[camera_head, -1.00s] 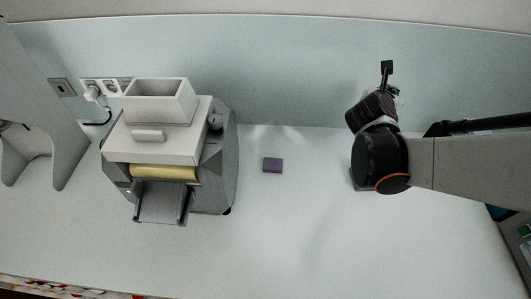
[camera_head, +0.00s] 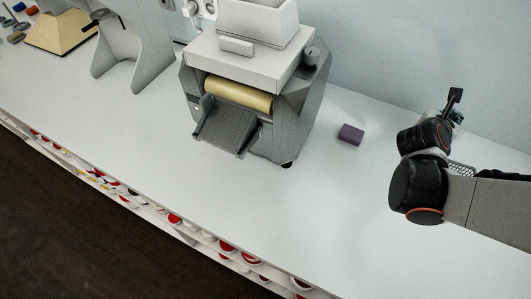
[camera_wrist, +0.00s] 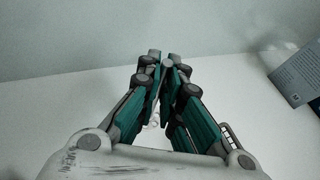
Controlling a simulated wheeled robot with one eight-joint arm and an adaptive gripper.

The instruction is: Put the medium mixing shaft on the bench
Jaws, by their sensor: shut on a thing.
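In the wrist view my gripper (camera_wrist: 167,70) has its teal-padded fingers drawn together. A small grey round end, which I take for the medium mixing shaft (camera_wrist: 167,62), shows between the fingertips. Most of it is hidden by the fingers, so its length and tilt cannot be told. The white bench (camera_head: 345,215) lies below and to the left of my arm. The wrist view also shows the pale bench top ahead of and under the fingers.
A grey roller mill (camera_head: 250,80) with a yellow roller stands on the bench. A small purple block (camera_head: 350,134) lies right of it. A grey stand (camera_head: 135,50) and a wooden-coloured base (camera_head: 62,33) are farther left. A grey box (camera_wrist: 298,75) is at the wrist view's right.

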